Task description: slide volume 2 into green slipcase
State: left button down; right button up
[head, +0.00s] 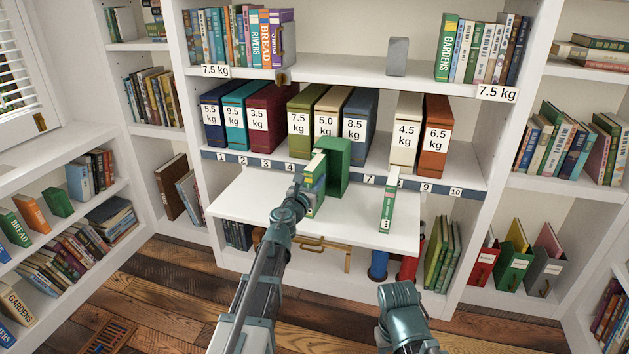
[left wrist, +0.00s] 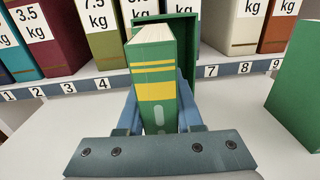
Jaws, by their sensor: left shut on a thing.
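My left gripper (head: 311,192) is shut on a green book with yellow bands and a pale spine mark (left wrist: 158,92). The book also shows in the head view (head: 316,168), upright. The mark is too small to read as a number. Its fingers (left wrist: 158,118) grip the book's two sides near the spine. The green slipcase (head: 340,156) stands on the white board just beyond the book; it also shows in the wrist view (left wrist: 211,62). The book overlaps its front, so I cannot tell whether the far end is inside. My right gripper is not in view.
Another green book (head: 388,208) stands on the white board (head: 255,205) to the right, near the front edge. Weight-labelled binders such as the orange one (head: 434,135) line the shelf behind a numbered strip (head: 270,162). The board's left part is clear.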

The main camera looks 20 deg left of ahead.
pick_arm(q)
jog(key=shift+w, duration=0.35)
jog(key=shift+c, duration=2.4)
grip_release()
jog(key=shift+s, duration=0.1)
jog(key=s+a, duration=0.1)
jog(key=s, duration=1.2)
jog(key=shift+s+a, duration=0.15)
jog(key=shift+s, duration=0.15)
